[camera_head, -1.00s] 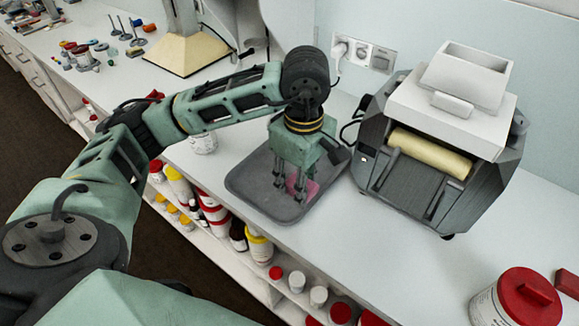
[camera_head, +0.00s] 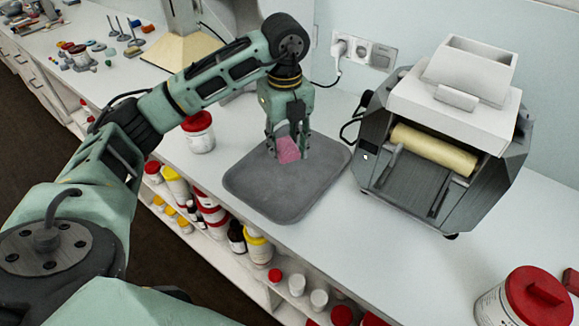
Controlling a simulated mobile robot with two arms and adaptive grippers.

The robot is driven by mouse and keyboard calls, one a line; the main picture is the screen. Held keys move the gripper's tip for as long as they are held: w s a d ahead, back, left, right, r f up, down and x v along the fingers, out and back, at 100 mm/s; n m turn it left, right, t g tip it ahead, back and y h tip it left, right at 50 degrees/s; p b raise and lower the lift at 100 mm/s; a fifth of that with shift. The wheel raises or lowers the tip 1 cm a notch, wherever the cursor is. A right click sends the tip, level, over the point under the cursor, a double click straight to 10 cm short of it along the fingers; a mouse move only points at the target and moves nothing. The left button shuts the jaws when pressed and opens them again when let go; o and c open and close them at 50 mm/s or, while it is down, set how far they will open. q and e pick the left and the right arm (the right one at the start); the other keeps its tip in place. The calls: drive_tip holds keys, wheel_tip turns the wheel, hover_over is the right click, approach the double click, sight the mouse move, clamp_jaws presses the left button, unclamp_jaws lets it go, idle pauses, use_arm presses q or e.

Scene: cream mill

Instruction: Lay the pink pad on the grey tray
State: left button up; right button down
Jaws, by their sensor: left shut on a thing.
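The pink pad (camera_head: 287,151) shows between the fingers of my left gripper (camera_head: 287,152) in the head view. The gripper points down and is shut on the pad. Its fingers partly hide the pad. The grey tray (camera_head: 266,195) lies flat on the white counter. The gripper and the pad are over the tray's far part; I cannot tell whether the pad touches the tray. The rest of the tray is bare. My right gripper is not in view.
The cream mill (camera_head: 440,140) stands right of the tray. A red-lidded jar (camera_head: 199,132) stands just left of the tray. Another red-lidded jar (camera_head: 525,297) is at bottom right. Shelves with bottles sit below the counter edge. The counter right of the tray's front is clear.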

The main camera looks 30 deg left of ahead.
use_arm(q)
drive_tip(key=n, duration=0.2)
drive_tip(key=a+n, duration=0.1)
drive_tip(key=shift+w+n, duration=0.35)
drive_tip(key=shift+n, duration=0.05)
drive_tip(key=shift+w+a+f+n, duration=0.15)
drive_tip(key=shift+a+n, duration=0.15)
drive_tip(key=shift+n, duration=0.5)
drive_tip(key=p, duration=0.1)
hover_over(282, 177)
wheel_tip(282, 177, down, 5)
drive_tip(key=shift+f, duration=0.1)
drive_tip(key=shift+f+p, duration=0.55)
drive_tip(key=shift+f, duration=1.9)
drive_tip(key=o, duration=1.2)
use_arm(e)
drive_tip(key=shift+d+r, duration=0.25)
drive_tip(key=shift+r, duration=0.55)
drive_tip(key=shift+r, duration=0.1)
